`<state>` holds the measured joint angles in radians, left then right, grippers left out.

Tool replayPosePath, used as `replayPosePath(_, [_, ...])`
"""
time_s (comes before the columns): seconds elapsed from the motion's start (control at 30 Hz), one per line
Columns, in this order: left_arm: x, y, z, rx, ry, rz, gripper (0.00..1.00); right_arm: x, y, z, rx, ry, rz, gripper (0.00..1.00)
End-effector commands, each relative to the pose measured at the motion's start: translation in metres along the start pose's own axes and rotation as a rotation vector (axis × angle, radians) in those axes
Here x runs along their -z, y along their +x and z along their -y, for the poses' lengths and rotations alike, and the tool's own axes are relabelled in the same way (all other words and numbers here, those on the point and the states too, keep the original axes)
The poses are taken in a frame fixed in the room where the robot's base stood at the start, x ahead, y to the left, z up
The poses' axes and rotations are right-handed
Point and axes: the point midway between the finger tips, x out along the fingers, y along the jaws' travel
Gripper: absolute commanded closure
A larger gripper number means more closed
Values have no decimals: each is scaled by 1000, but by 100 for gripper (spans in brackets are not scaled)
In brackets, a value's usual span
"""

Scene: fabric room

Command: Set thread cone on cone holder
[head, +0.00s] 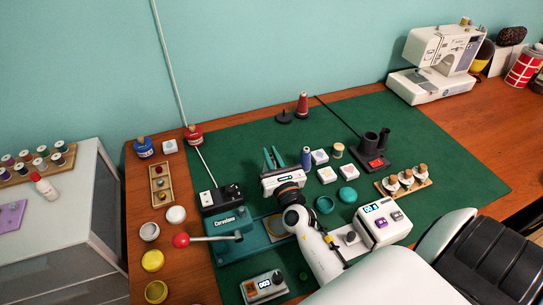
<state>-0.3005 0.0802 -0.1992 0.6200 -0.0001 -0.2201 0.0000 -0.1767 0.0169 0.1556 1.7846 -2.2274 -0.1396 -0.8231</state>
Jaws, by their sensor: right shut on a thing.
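A red thread cone (302,105) stands upright at the back of the green mat. Just left of it is a low black cone holder (284,115) with a short upright pin; the pin looks bare. My right gripper (276,158) reaches in from the lower right, with its white body over the middle of the mat and teal jaws pointing toward the back. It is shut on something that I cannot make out. The jaws are nearer the front than the red cone and the holder, apart from both. My left gripper is out of view.
A dark blue spool (306,158) stands close to the right of my gripper. A teal press (232,232) with a red-knobbed lever is at left. The mat's back right is clear.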

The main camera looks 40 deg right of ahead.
Motion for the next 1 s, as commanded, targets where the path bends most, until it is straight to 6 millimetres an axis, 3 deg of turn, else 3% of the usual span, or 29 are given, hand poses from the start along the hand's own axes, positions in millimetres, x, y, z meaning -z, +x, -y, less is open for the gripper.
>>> replayPosePath(0.03, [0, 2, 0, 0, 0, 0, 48, -2, 0, 0, 0, 0, 0, 100])
replayPosePath(0.07, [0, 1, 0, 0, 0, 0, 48, -1, 0, 0, 0, 0, 0, 81])
replayPosePath(0.1, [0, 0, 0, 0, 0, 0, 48, 0, 0, 0, 0, 0, 0, 77])
replayPosePath(0.43, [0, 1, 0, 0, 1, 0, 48, -1, -3, 0, 0, 0, 1, 77])
replayPosePath(1.0, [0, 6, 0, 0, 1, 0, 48, -2, -49, 0, 1, -1, 1, 77])
